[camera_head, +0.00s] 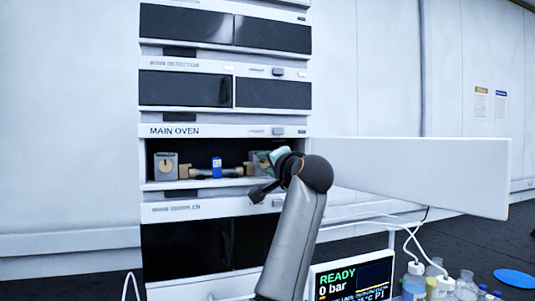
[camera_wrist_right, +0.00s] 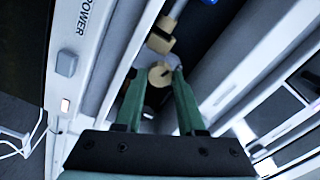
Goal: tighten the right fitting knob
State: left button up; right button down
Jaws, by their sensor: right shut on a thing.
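The open main oven compartment (camera_head: 225,185) holds a left knob (camera_head: 166,166) on a grey block. A brass-coloured column with a blue middle part (camera_head: 216,167) lies across the compartment. My right gripper (camera_head: 268,160) reaches into the compartment's right end and covers the right fitting there. In the right wrist view, the round tan right fitting knob (camera_wrist_right: 160,74) with a dark slot sits between the tips of my green fingers (camera_wrist_right: 158,71). The gripper is shut on it. A tan end fitting (camera_wrist_right: 161,38) of the column shows just beyond the knob. My left gripper is in neither view.
The white oven door (camera_head: 420,175) stands open to the right, behind my right arm. Detector modules (camera_head: 185,88) are stacked above and another module (camera_head: 185,245) is below. A display (camera_head: 350,278) reads READY, 0 bar. Bottles (camera_head: 414,283) and tubing are at lower right.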

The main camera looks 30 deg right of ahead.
jog(key=shift+r+m+p, duration=0.25)
jog(key=shift+m+p, duration=0.55)
jog(key=shift+m, duration=0.2)
jog(key=m+p, duration=0.8)
pick_arm(q)
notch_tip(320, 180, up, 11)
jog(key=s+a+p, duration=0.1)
jog(key=p, duration=0.1)
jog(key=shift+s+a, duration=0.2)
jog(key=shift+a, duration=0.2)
pick_arm(e)
jog(key=shift+f+m, duration=0.2)
jog(key=shift+m, duration=1.3)
pick_arm(q)
jog(key=shift+p, duration=0.35)
pick_arm(e)
jog(key=shift+m, duration=0.3)
jog(key=c, duration=0.5)
grip_release()
jog(key=shift+f, duration=0.1)
